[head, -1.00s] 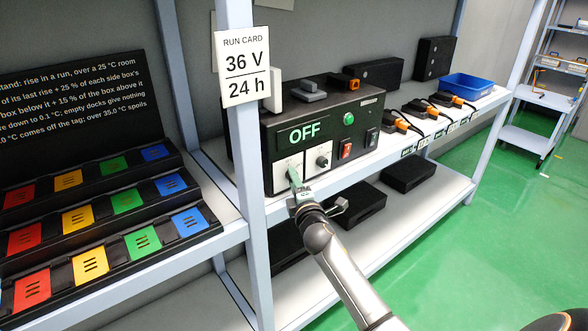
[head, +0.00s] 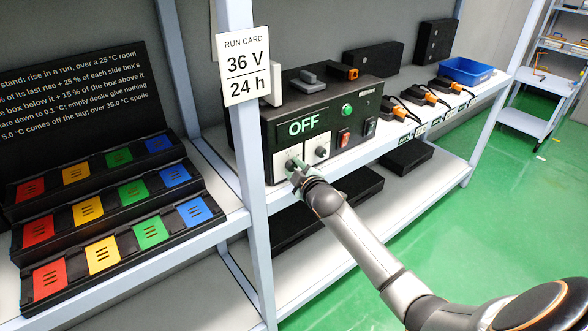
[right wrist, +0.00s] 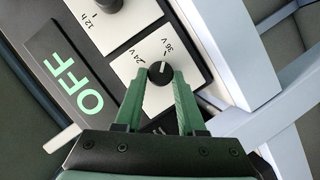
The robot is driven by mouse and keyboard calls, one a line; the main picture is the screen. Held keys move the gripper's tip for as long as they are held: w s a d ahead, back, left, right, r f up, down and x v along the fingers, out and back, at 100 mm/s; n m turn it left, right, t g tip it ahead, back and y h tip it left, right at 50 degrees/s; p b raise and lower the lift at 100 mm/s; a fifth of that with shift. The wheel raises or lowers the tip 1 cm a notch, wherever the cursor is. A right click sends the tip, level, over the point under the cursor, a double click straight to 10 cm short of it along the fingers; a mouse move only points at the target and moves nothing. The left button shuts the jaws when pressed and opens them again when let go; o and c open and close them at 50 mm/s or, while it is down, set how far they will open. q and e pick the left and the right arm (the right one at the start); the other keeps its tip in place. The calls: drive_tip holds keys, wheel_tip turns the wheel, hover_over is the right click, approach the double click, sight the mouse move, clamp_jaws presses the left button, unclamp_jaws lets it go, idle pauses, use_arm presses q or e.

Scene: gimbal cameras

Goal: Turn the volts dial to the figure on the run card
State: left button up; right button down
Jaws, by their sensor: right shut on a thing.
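The run card (head: 244,66) on the shelf post reads 36 V and 24 h. The black power box (head: 318,112) has a green display (head: 304,127) reading OFF. The volts dial (right wrist: 160,73) is a small black knob on a white plate, marked 24 V and 36 V. Its pale pointer mark seems to face the 36 V side, though it is small. My right gripper (right wrist: 161,78) has its green fingertips shut on the dial. In the head view the right gripper (head: 294,170) largely hides the dial. My left gripper is not in view.
The hours dial (head: 321,152), marked 12 h in the wrist view, sits beside the volts dial. A red switch (head: 344,138) and green button (head: 347,110) are further right. The shelf post (head: 256,190) stands close left. Cable plugs (head: 401,113) and a blue bin (head: 466,71) lie beyond.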

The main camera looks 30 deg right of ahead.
idle(0.3)
drive_tip(key=c, duration=0.5)
unclamp_jaws()
drive_tip(key=shift+s, duration=0.1)
drive_tip(key=v, duration=1.2)
drive_tip(key=shift+s+b, duration=0.2)
drive_tip(key=shift+b, duration=0.1)
drive_tip(key=s+a+f+m+g+y, duration=0.2)
drive_tip(key=s+a+f+m, duration=0.1)
drive_tip(key=s+a+f, duration=0.6)
drive_tip(key=s+a+f+m+g+y, duration=0.3)
drive_tip(key=s+a+f, duration=0.7)
drive_tip(key=s+f, duration=0.4)
wheel_tip(320, 180, down, 2)
drive_tip(key=shift+f+y, duration=0.2)
drive_tip(key=shift+y, duration=0.1)
